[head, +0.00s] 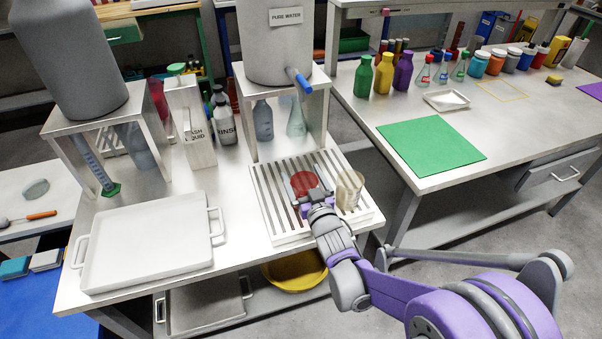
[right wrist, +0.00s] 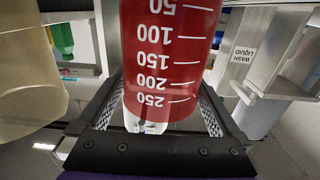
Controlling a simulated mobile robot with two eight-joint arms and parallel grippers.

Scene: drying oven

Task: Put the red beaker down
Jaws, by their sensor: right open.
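The red beaker (head: 303,182) is on the slatted rack (head: 262,198) on the white table, apparently upright. My right gripper (head: 314,203) is at its near side. In the right wrist view the red beaker (right wrist: 165,55), with white volume marks, is between the two spread fingers. The jaws are open, and the beaker's base and its contact with the slats are hidden there. My left gripper is not in view.
A pale yellowish beaker (head: 349,188) stands close to the right of the red one. A white tray (head: 150,245) lies at the left. The pure water tank (head: 277,45) on its stand is behind the rack. A green mat (head: 431,145) lies on the right table.

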